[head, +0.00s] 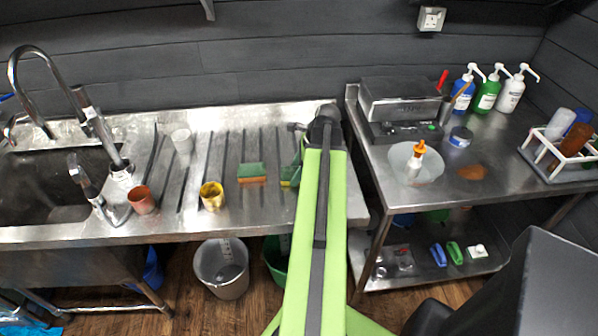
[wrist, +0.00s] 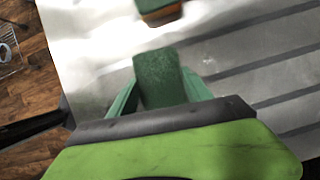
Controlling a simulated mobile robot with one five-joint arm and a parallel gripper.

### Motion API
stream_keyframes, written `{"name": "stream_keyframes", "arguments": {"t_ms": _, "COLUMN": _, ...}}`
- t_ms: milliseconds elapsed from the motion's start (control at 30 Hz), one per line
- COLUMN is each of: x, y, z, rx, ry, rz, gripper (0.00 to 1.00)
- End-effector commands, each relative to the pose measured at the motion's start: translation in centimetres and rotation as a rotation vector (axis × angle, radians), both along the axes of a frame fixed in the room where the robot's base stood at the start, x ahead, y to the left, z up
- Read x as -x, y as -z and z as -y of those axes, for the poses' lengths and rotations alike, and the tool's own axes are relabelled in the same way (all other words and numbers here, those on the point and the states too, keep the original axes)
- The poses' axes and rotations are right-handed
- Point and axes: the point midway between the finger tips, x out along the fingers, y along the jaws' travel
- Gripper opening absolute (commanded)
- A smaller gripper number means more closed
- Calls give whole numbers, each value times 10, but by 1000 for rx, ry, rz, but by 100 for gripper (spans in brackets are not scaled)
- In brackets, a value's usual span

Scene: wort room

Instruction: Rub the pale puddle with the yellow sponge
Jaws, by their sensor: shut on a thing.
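My gripper (wrist: 161,84) is shut on a sponge (wrist: 156,72) with a dark green scouring top, held between its two green fingers. In the head view this sponge (head: 290,177) shows a yellow lower part, just left of my arm over the steel drainboard (head: 265,205); my arm partly hides it. Whether it touches the steel I cannot tell. A second sponge (head: 252,172), green over orange, lies to its left; it also shows at the top of the wrist view (wrist: 160,10). I cannot make out a pale puddle for certain among the bright reflections on the steel.
A yellow cup (head: 211,196), a terracotta cup (head: 142,200) and a white cup (head: 182,141) stand on the drainboard, left of the sponges. On the right table are a brown puddle (head: 472,172), a pale bowl (head: 428,168) with a bottle, and a metal box (head: 400,98).

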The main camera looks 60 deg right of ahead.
Motion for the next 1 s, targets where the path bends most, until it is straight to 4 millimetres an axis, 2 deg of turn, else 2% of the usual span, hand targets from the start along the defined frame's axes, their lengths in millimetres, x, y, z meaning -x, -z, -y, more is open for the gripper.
{"name": "stream_keyframes", "arguments": {"t_ms": 167, "x": -1, "y": -10, "z": -1, "rx": -1, "ry": -2, "rz": 2, "gripper": 25}}
{"name": "stream_keyframes", "arguments": {"t_ms": 600, "x": 0, "y": -61, "z": 0, "rx": 0, "ry": -1, "rz": 0, "gripper": 25}}
{"name": "stream_keyframes", "arguments": {"t_ms": 1000, "x": 0, "y": -65, "z": 0, "rx": 0, "ry": -1, "rz": 0, "gripper": 25}}
